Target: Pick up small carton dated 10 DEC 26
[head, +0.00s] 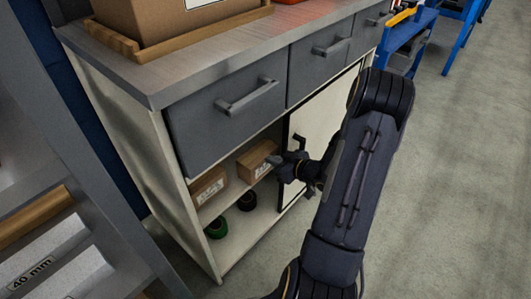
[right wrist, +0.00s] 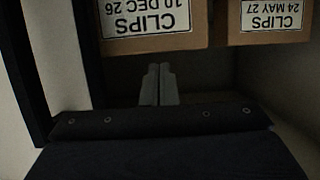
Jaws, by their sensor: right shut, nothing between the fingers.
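The small brown carton marked CLIPS 10 DEC 26 (right wrist: 152,44) is at the upper left of the right wrist view, its label upside down. In the head view it appears to be the right carton (head: 257,160) on the cabinet's inner shelf. A similar carton marked CLIPS 24 MAY 27 (right wrist: 222,42) sits beside it, and shows in the head view as the left carton (head: 208,186). My right gripper (right wrist: 159,72) is shut and empty, in front of the cartons at the cabinet opening. It also shows in the head view (head: 277,163). My left gripper is out of view.
A pale door panel (head: 318,112) stands close to the right gripper. Drawers with handles (head: 247,97) overhang the opening. A large box in a wooden tray (head: 150,42) stands on top. The floor at right is clear.

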